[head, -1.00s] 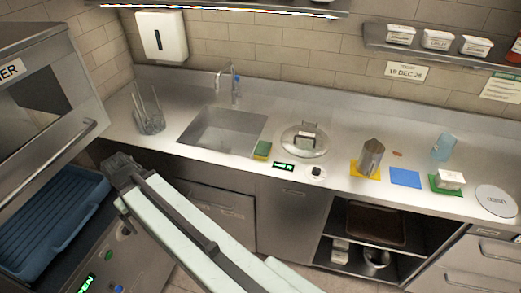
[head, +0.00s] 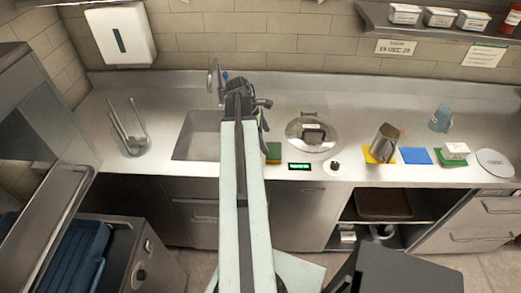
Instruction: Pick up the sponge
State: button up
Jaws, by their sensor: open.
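The sponge (head: 274,152), yellow with a green side, lies on the steel counter near its front edge, just right of the sink. My arm reaches forward across the counter edge, and part of the sponge's left side may be behind it. My gripper (head: 250,98) is over the sink's right side, up and left of the sponge in the picture. Its jaws are small and partly hidden by the arm; nothing shows between them.
The sink (head: 196,138) with its tap (head: 215,78) is left of the arm. A round lid (head: 311,135), a green-lit display (head: 299,166) and a knob (head: 333,167) are right of the sponge. A metal jug (head: 384,143) stands farther right. A glass container (head: 129,135) stands left.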

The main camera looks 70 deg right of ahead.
aim_at(273, 150)
jog(key=shift+w+b+x, duration=0.25)
jog(key=shift+b+x, duration=1.1)
jog(key=b+x, duration=0.4)
jog(key=x, duration=0.1)
jog(key=shift+s+d+f+b, duration=0.1)
jog(key=shift+s+d+b, duration=0.1)
jog(key=shift+b, duration=0.15)
jog(key=c, duration=1.1)
notch_tip(273, 150, up, 10)
jog(key=p, duration=1)
jog(key=shift+r, duration=0.25)
jog(key=shift+c, duration=0.2)
